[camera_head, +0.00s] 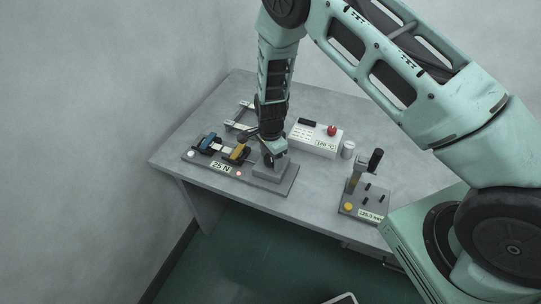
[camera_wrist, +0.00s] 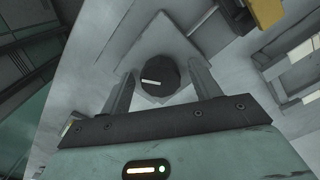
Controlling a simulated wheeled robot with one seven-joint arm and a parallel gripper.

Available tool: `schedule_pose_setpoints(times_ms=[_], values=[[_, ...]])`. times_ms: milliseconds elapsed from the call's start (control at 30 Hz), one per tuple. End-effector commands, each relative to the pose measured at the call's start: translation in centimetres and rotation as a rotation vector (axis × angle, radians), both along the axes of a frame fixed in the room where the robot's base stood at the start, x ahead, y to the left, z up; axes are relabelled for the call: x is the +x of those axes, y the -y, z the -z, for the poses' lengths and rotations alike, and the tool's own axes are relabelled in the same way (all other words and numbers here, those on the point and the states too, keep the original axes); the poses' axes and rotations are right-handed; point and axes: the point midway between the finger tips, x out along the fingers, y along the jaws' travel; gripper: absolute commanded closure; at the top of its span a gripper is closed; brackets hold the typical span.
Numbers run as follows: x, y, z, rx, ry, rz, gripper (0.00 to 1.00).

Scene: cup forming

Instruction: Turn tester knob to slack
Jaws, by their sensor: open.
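The tester (camera_head: 285,187) lies along the table's left front, with a blue clamp (camera_head: 208,142), a yellow clamp (camera_head: 238,153) and a display reading 25 N (camera_head: 220,167). Its dark round knob (camera_wrist: 160,75) with a white pointer mark sits on a grey block (camera_wrist: 152,37) in the wrist view. My gripper (camera_wrist: 163,82) is open, with one finger on each side of the knob. I cannot tell whether the fingers touch it. In the head view my gripper (camera_head: 272,157) is over the block and largely hides the knob.
A white box (camera_head: 313,139) with a red button and a 180 °C display stands behind my gripper. A metal cup (camera_head: 348,149) is beside it. A lever fixture (camera_head: 365,197) with pegs stands at the right. The table's left front edge (camera_head: 185,181) is close to the tester.

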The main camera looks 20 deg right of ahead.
Motion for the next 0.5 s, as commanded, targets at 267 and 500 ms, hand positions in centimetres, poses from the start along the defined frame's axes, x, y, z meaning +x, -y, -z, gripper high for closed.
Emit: schedule_pose_setpoints(times_ms=[267, 500], values=[[0.02, 0.01, -0.03, 0.0, 0.0, 0.0, 0.71], [0.02, 0.02, -0.03, 0.0, 0.0, -0.004, 0.82]])
